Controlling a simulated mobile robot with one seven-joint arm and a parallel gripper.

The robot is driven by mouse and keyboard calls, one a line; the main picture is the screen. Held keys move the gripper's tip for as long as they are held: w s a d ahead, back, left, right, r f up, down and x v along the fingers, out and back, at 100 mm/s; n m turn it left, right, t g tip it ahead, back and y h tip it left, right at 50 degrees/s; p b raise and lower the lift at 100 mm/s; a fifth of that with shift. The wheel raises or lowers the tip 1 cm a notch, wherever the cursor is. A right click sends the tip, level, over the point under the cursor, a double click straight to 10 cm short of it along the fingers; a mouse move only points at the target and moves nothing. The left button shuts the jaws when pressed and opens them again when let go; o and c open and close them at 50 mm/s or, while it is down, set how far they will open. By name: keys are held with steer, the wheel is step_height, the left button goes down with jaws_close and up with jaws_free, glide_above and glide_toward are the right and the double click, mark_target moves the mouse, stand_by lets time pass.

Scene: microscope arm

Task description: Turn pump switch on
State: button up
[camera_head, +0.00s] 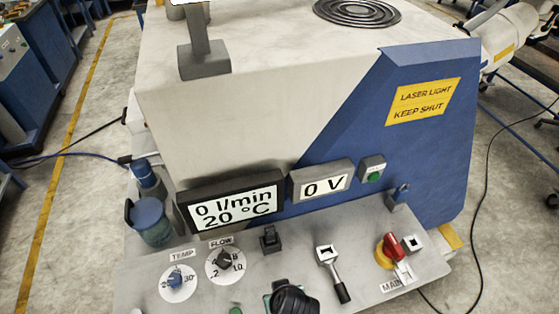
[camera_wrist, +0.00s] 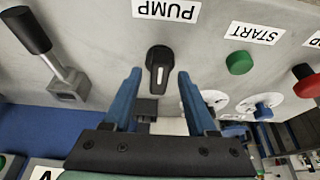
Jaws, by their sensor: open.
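The pump switch (camera_wrist: 159,62) is a black rotary knob with a white pointer mark, below the upside-down PUMP label (camera_wrist: 167,10) in the wrist view. Its grip lies lengthwise up and down the picture. My gripper (camera_wrist: 160,73) is open, with its two blue fingers on the left and right of the knob. Gaps show between the knob and both fingertips. How deep the fingers reach around it is hard to tell. In the head view, my dark wrist (camera_head: 290,299) at the bottom edge covers the switch.
A lever (camera_head: 332,272) stands near the switch, with a green START button (camera_wrist: 239,62) on the other side. A small black switch (camera_head: 270,238), flow dial (camera_head: 225,262) and red main switch (camera_head: 392,247) share the panel. The flow display (camera_head: 232,205) reads 0 l/min.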

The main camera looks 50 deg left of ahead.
jaws_close()
stand_by(0.3)
steer(key=shift+m, duration=0.4)
steer(key=m+p, duration=0.1)
steer(key=m+t+p, duration=0.1)
steer(key=m, duration=0.1)
steer(key=shift+a+r+m+t+h+p, duration=0.1)
steer(key=shift+r+m+t+h+p, duration=0.05)
steer(key=shift+m+t+h+p, duration=0.2)
steer(key=m, duration=0.2)
steer(key=m+t+h+p, duration=0.1)
steer(key=m, duration=0.1)
steer(key=shift+s+a+m+h, duration=0.1)
steer(key=shift+a+m+h, duration=0.05)
steer(key=shift+m+h, duration=0.1)
steer(key=m+h, duration=0.1)
steer(key=m, duration=0.3)
steer(key=shift+a+f+h, duration=0.15)
steer(key=shift+f+h, duration=0.05)
steer(key=shift+h, duration=0.2)
steer(key=shift+m+h+b, duration=0.9)
steer(key=shift+m, duration=1.6)
